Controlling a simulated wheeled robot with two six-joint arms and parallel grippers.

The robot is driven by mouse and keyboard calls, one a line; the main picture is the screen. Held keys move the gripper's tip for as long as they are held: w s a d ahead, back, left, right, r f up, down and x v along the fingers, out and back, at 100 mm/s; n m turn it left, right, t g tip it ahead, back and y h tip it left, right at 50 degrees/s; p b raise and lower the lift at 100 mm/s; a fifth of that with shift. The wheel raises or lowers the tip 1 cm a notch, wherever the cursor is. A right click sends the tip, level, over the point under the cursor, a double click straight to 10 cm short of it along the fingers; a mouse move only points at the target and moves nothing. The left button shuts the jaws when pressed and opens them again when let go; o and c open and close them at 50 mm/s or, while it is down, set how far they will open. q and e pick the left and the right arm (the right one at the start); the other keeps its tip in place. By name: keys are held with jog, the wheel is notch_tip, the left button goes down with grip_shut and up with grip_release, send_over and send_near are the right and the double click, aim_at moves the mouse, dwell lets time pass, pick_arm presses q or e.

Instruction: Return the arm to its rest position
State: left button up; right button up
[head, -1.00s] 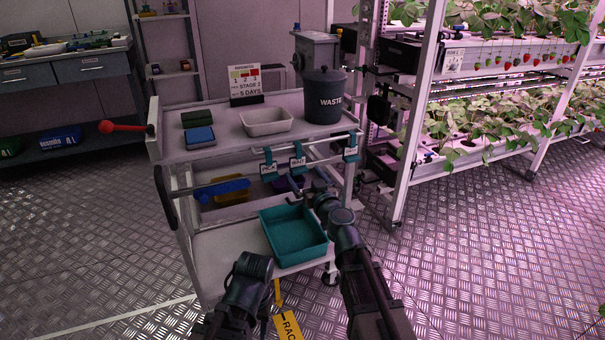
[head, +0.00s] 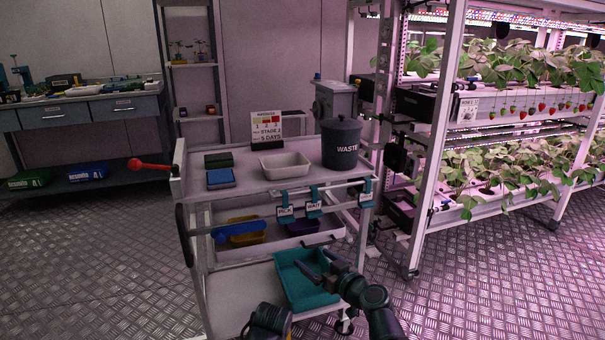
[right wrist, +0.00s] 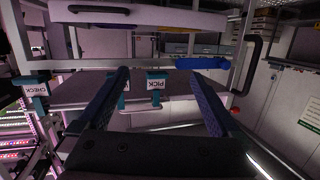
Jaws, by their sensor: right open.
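My right gripper (head: 312,267) is open and empty, in front of the cart. In the head view it overlaps the teal tray (head: 291,289) on the cart's lower shelf; I cannot tell its exact height above it. In the right wrist view the two fingers of the right gripper (right wrist: 158,80) stand well apart with nothing held. The teal PICK tag (right wrist: 156,84) shows in the gap beyond them, and the CHECK tag (right wrist: 35,88) is at the left. Part of my left arm shows at the bottom of the head view; its gripper is out of frame.
The white cart (head: 240,180) carries a pale tray (head: 285,165), a blue-topped box (head: 221,179) and a WASTE bin (head: 341,145). A red-knobbed handle (head: 136,164) sticks out left. Strawberry racks (head: 440,145) stand at right. The metal floor (head: 490,290) at right front is clear.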

jog(key=s+a+f+g, duration=0.2)
jog(key=s+f+g, duration=0.25)
jog(key=f, duration=0.35)
jog(key=s+d+f+m+g+h, duration=0.5)
jog(key=s+d+f+g+h, duration=0.3)
jog(key=s+d+f, duration=0.3)
jog(key=s+a+r+n+g+h, duration=0.1)
jog(key=s+a+n, duration=0.3)
jog(key=s+a, duration=0.45)
notch_tip(320, 180, up, 37)
jog(key=w+a+p, duration=0.1)
jog(key=w+p, duration=0.1)
jog(key=p, duration=3.5)
jog(key=shift+a+r+m, duration=0.15)
jog(key=shift+m, duration=0.15)
